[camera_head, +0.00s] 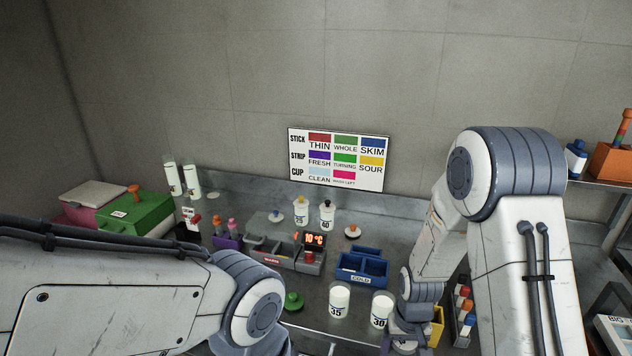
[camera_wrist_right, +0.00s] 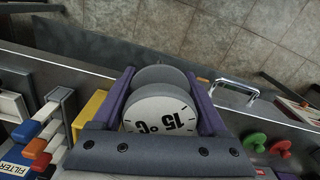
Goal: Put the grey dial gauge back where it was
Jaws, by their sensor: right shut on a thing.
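The grey dial gauge (camera_wrist_right: 160,112) is a round grey piece with a white face reading 15 °C, upside down in the right wrist view. My right gripper (camera_wrist_right: 163,100) is shut on it, with a purple finger at each side. In the head view my right gripper (camera_head: 405,335) is low, over the counter's front part, right of the white cups marked 35 (camera_head: 339,302) and 30 (camera_head: 382,310); the gauge is mostly hidden there. My left arm crosses the lower left, and its gripper is out of view.
A yellow block (camera_wrist_right: 90,115) and a FILTER rack of coloured sticks (camera_wrist_right: 40,145) stand beside the gripper. The blue COLD tray (camera_head: 362,270), grey WARM tray (camera_head: 275,256) and green knob (camera_head: 293,301) sit on the counter. A metal handle (camera_wrist_right: 235,88) juts from the front edge.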

